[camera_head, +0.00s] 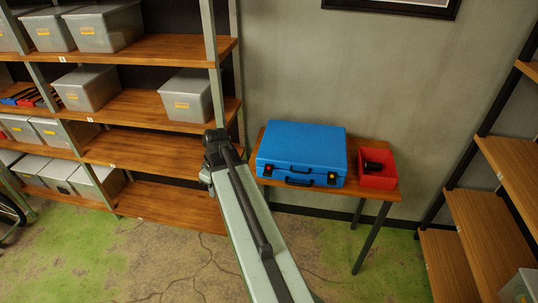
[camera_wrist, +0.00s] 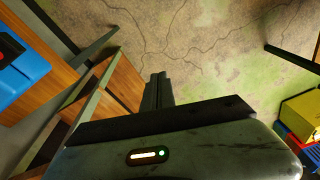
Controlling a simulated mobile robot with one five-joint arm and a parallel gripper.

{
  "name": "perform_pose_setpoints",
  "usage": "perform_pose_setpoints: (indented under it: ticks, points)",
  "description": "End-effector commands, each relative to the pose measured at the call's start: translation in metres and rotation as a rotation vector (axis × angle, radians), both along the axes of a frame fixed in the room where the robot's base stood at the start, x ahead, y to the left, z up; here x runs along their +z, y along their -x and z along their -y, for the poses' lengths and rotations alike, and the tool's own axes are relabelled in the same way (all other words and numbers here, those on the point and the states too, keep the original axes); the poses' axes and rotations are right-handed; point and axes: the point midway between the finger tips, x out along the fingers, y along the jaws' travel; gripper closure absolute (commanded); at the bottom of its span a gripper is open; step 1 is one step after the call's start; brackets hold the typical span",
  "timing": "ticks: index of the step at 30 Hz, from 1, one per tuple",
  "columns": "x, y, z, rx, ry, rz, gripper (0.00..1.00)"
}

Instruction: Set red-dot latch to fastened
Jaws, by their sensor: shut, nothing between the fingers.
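A blue case (camera_head: 302,150) lies closed on a small wooden table. Its front has a black handle (camera_head: 300,178) and two dark latches, a left one (camera_head: 267,170) and a right one (camera_head: 332,178). In the wrist view, the case (camera_wrist: 22,75) is cut off at the left edge, with a red mark on a black latch (camera_wrist: 10,46). My gripper (camera_wrist: 157,78) is shut and empty, over the floor and away from the case. In the head view, my arm's far end is left of the case.
A red open bin (camera_head: 377,180) with a black object stands right of the case on the table (camera_head: 384,195). Shelving with grey boxes (camera_head: 187,97) is close on the left. More wooden shelves (camera_head: 492,235) stand at the right. Floor in front of the table is clear.

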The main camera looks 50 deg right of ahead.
Motion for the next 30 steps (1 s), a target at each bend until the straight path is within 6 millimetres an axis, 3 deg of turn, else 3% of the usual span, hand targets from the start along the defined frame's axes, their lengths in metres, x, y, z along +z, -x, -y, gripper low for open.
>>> perform_pose_setpoints:
  ticks: [1,3,6,9,14,24,30]
  points:
    - [0.041,0.008,0.053,0.027,0.004,0.035,1.00]
    - [0.063,0.025,0.110,0.088,0.020,0.085,1.00]
    - [0.087,0.051,0.174,0.160,0.052,0.143,1.00]
    - [0.100,0.073,0.213,0.208,0.081,0.177,1.00]
    - [0.103,0.086,0.235,0.241,0.102,0.196,1.00]
    - [0.098,0.085,0.234,0.242,0.102,0.195,1.00]
    - [0.076,0.080,0.233,0.241,0.101,0.195,1.00]
